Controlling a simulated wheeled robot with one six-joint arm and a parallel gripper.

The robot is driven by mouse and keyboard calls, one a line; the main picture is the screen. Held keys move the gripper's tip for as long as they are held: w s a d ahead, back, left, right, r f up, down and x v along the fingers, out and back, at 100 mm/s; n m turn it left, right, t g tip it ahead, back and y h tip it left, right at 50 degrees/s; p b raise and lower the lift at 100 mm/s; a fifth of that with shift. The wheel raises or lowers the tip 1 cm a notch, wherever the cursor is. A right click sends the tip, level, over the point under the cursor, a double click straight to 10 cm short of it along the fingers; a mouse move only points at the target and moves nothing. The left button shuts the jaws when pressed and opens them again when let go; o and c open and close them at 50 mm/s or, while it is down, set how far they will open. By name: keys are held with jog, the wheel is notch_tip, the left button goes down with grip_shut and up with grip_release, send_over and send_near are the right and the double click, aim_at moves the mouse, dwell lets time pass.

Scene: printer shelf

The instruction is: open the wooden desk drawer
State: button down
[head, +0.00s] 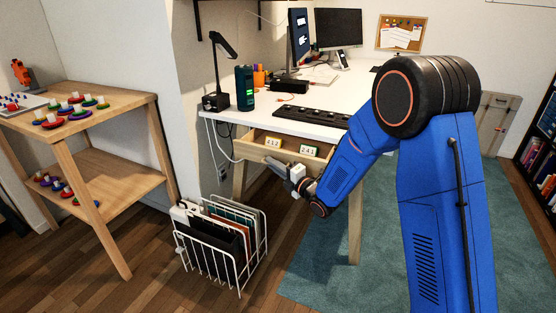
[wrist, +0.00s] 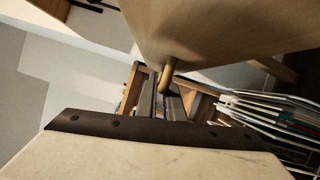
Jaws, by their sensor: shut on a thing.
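The wooden drawer (head: 254,152) under the white desktop (head: 320,118) is pulled out part way. My gripper (head: 274,164) is at the drawer's front. In the wrist view the pale wooden drawer front (wrist: 215,25) fills the top, and a short wooden handle (wrist: 168,76) sticks out from it. My gripper (wrist: 164,92) is shut on this handle; the exact contact is partly hidden.
A white wire rack with folders (head: 225,250) stands on the floor below the gripper. A wooden side table (head: 100,100) is at the left. A flask (head: 244,88), a lamp (head: 216,100) and monitors stand on the desk. The teal rug (head: 325,255) right of the rack looks clear.

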jog(key=shift+s+a+f, duration=0.1)
jog(key=shift+s+a, duration=0.2)
jog(key=shift+s, duration=0.55)
jog(key=shift+s+a+r, duration=0.1)
jog(key=shift+s+a, duration=0.15)
jog(key=shift+s, duration=0.6)
jog(key=shift+s+a+f, duration=0.1)
jog(key=shift+s+a, duration=0.2)
jog(key=shift+s, duration=0.55)
jog(key=c, duration=1.9)
grip_release()
jog(key=shift+d, duration=0.1)
